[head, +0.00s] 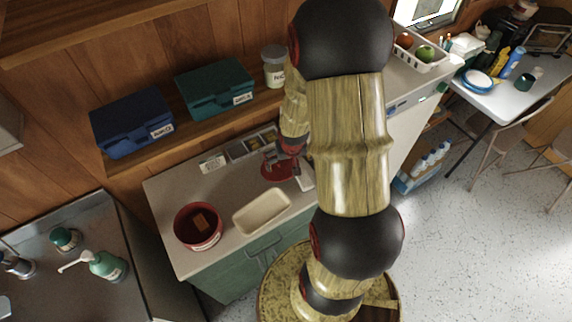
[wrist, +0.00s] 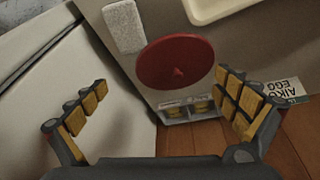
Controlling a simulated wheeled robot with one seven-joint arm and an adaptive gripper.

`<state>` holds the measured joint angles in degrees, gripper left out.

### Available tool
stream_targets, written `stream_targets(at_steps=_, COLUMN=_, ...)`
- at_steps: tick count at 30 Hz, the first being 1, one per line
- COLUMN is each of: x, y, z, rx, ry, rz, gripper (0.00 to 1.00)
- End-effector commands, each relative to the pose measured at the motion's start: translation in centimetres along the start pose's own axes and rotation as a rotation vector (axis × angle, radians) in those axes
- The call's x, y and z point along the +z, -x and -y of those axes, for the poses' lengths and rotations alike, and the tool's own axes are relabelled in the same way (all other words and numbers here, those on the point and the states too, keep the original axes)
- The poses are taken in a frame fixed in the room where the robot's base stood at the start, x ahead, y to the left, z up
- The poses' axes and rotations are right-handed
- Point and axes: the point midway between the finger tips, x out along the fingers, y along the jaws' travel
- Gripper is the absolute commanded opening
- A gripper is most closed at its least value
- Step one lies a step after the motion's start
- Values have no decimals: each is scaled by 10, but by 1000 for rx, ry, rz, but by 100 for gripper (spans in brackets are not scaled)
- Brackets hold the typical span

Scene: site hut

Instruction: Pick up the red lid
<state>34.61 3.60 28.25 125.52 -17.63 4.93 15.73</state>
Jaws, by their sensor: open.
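The red lid (head: 274,172) is a round disc with a small knob, lying on the counter (head: 165,196) under my gripper. In the wrist view the lid (wrist: 175,62) shows whole, knob facing up, ahead of the fingers. My gripper (wrist: 160,92) is open, its yellow-padded fingers wide apart on either side of the lid's lower part in the picture, with nothing between them. The gap in height cannot be told exactly. In the head view my gripper (head: 290,152) is partly hidden by my arm.
A red pot (head: 198,240), a cream tray (head: 284,202) and a compartment tray (head: 238,150) stand around the lid. A pale block (wrist: 123,27) lies close beside it. A name card (wrist: 284,90) stands by the wall. A shelf holds blue (head: 131,122) and green (head: 214,85) boxes.

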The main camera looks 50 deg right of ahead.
Motion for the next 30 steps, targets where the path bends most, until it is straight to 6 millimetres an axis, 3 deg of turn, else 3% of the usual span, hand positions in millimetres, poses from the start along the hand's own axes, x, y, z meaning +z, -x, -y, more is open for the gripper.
stream_targets(at_steps=3, x=-18, y=1, z=5, rx=-17, ry=-18, rz=-64, gripper=100)
stream_targets(at_steps=6, x=-23, y=-3, z=6, rx=-24, ry=-37, rz=-82, gripper=100)
stream_targets(at_steps=25, x=-22, y=-68, z=14, rx=-23, ry=-39, rz=-80, gripper=100)
stream_targets(at_steps=30, x=-24, y=-76, z=14, rx=-23, ry=-38, rz=-81, gripper=100)
